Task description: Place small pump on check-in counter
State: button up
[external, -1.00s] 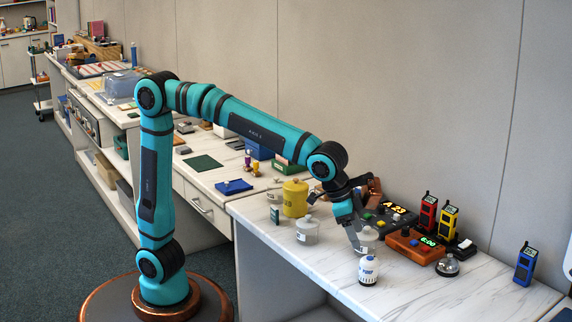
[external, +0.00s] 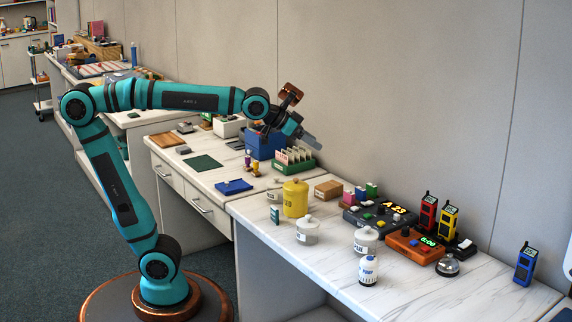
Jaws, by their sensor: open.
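I see no sign naming this counter as check-in. My gripper (external: 314,143) is raised in the air, well above and to the left of that bottle, over the back of the worktops. It is open and holds nothing that I can see. Its fingers are seen from the side.
The counter's front right is clear.

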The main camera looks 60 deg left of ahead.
jog(key=s+a+r+n+t+y, duration=0.1)
jog(key=s+a, duration=0.3)
jog(key=a, duration=0.4)
jog(key=s+a+r+n+t+y, duration=0.2)
jog(key=s+a+r+t, duration=0.1)
jog(key=a, duration=0.6)
jog(key=s+a+r+n+t+y, duration=0.1)
jog(key=s+a+r+t+y, duration=0.1)
jog(key=s+a+t, duration=0.2)
jog(key=s+a, duration=0.2)
jog(key=a, duration=0.2)
jog(key=shift+a+n, duration=0.3)
jog(key=shift+a, duration=0.1)
jog(key=shift+o, duration=0.2)
jog(key=shift+s, duration=0.1)
